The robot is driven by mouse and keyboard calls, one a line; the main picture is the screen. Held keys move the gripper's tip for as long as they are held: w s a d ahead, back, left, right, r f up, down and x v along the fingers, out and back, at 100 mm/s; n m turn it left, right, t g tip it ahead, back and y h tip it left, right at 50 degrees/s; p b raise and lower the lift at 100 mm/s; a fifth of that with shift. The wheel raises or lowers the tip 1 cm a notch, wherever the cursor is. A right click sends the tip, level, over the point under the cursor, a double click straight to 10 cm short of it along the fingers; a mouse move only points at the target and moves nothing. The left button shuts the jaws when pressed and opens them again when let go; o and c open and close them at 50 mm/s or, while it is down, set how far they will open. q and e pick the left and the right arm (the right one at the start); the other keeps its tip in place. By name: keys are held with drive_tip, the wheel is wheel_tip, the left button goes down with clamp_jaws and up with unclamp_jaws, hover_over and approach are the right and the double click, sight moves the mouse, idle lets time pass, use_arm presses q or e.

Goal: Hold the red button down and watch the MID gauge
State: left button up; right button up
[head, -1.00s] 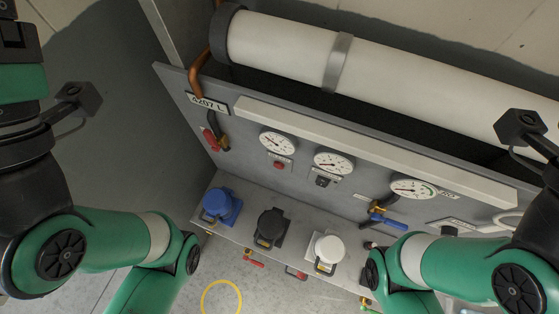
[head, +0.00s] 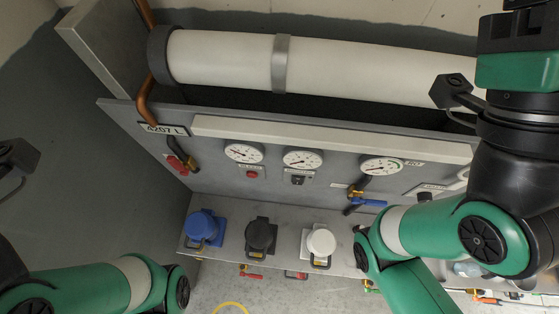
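A small red button (head: 251,174) sits on the grey panel (head: 225,180), just below the leftmost of three round white gauges. The middle gauge (head: 302,160) has a small black switch below it. The left gauge (head: 243,152) and right gauge (head: 381,168) flank it. No MID label is legible, and the needle readings are too small to tell. My arms enter from the lower left and the right. Neither gripper shows in view, and nothing is seen touching the red button.
A large white cylinder (head: 350,72) lies behind the panel. Blue (head: 201,226), black (head: 260,233) and white (head: 320,242) capped fittings stand on the ledge below. A red-handled valve (head: 176,164) is at left and a blue-handled valve (head: 369,202) at right.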

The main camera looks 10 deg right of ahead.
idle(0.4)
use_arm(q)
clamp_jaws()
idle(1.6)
